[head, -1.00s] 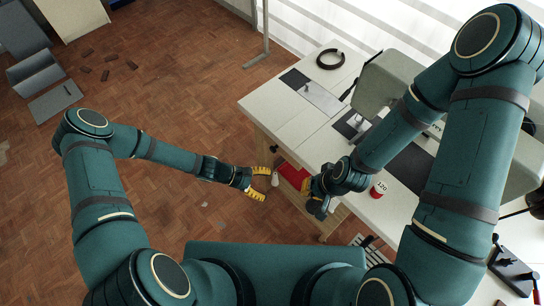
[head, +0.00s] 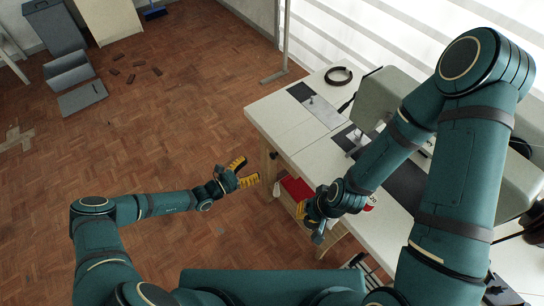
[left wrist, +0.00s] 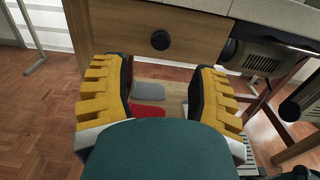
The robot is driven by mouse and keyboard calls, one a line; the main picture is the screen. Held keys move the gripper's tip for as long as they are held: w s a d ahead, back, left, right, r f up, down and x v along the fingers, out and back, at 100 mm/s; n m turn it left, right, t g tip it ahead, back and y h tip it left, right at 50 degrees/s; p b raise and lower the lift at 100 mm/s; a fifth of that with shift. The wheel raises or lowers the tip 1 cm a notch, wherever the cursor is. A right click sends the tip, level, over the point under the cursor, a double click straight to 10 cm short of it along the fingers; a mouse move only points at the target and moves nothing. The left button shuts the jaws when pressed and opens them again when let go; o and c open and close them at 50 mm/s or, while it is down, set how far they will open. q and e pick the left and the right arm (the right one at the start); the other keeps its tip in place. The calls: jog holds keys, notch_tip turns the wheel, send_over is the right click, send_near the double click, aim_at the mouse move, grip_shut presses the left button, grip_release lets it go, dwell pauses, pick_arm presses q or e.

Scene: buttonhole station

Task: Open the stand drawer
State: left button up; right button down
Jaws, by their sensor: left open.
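The wooden drawer front (left wrist: 140,30) with a round black knob (left wrist: 160,40) fills the upper middle of the left wrist view, under the pale table top. The drawer looks closed. The knob also shows as a small dark spot on the stand's near side in the head view (head: 273,155). My left gripper (head: 243,172) is open and empty, to the left of the stand. In the left wrist view its two yellow-padded fingers (left wrist: 160,85) are spread, with the knob above and between them, apart from it. My right gripper (head: 303,214) hangs by the table's near edge; its jaw opening is unclear.
The table (head: 262,117) holds a black ring (head: 339,77) and a sewing machine (head: 380,95). A red item (head: 297,188) lies on the lower shelf, beside a grey one (left wrist: 149,91). A grey bin (head: 68,70) stands far left.

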aim_at(271, 156)
pick_arm(q)
jog(key=b+x, duration=0.1)
jog(key=x, duration=0.9)
jog(key=shift+s, duration=0.1)
grip_shut()
